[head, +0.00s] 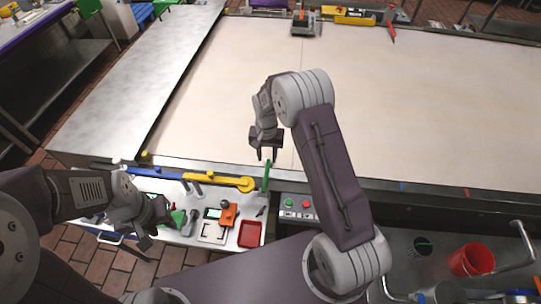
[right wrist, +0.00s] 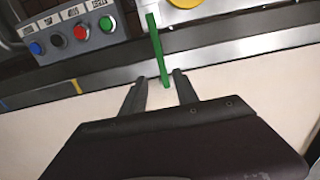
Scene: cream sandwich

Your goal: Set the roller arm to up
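A green lever (head: 266,177) stands at the belt's near edge, by the round end of a yellow bar (head: 220,181); I take it for the roller arm's handle, though no label shows. In the right wrist view the green lever (right wrist: 156,50) runs from the metal rail toward my gripper. My right gripper (head: 266,154) is open just above and beyond the lever. In the right wrist view the lever's tip lies between or just over the open fingers (right wrist: 160,88); contact cannot be told. My left gripper (head: 158,221) hangs over the tool tray at the left, its fingers unclear.
A button panel (head: 298,206) sits right of the lever. The tool tray (head: 185,236) holds small tools and a red dish (head: 250,234). A blue bar (head: 150,173) lies along the edge. A red cup (head: 471,260) stands at the right. The pale belt (head: 420,100) is clear.

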